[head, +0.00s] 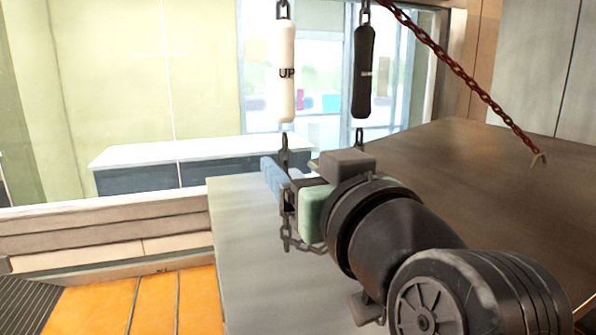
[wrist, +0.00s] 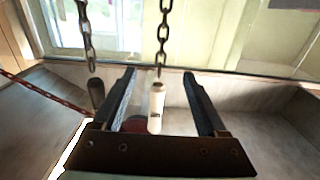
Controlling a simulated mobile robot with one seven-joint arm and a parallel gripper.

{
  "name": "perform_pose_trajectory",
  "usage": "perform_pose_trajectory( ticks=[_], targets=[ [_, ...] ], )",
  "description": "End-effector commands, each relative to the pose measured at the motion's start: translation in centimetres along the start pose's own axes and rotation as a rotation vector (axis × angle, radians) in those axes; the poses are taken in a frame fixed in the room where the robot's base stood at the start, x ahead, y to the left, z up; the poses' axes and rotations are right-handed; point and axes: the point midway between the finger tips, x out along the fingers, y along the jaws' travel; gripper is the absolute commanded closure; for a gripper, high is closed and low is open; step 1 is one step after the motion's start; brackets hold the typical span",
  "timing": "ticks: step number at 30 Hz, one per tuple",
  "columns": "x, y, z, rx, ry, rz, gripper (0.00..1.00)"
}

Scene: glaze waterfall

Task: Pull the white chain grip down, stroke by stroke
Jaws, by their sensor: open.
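The white chain grip (head: 287,70), marked UP, hangs upright from a dark chain in the head view. More chain hangs from its lower end. My gripper (head: 282,182) is below the grip, beside that lower chain, with its blue-padded fingers apart. In the wrist view the white grip (wrist: 156,105) appears between the two open fingers of my gripper (wrist: 159,75), and the chain runs up the picture from it. Neither finger visibly touches it. How deep the grip or chain sits between the fingers is not clear.
A black chain grip (head: 364,72) hangs close to the right of the white one; it also shows at left in the wrist view (wrist: 96,93). A rusty red chain (head: 470,82) slants down to a brown surface (head: 440,180). A grey panel (head: 240,250) lies beneath my gripper.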

Motion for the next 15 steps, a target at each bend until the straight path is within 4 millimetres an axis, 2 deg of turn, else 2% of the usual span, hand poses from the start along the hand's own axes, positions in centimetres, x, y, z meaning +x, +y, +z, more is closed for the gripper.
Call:
perform_pose_trajectory(
  ticks=[1, 12, 14, 15],
  targets=[
    [-0.3, 0.0, -2.1, 0.000, 0.002, 0.000, 0.25],
    [-2.1, 0.0, -9.9, 0.000, 0.003, 0.001, 0.25],
    [-2.4, 0.0, -11.2, 0.000, 0.002, 0.001, 0.25],
    [-1.4, -0.1, -10.2, 0.004, -0.004, -0.005, 0.25]
  ],
)
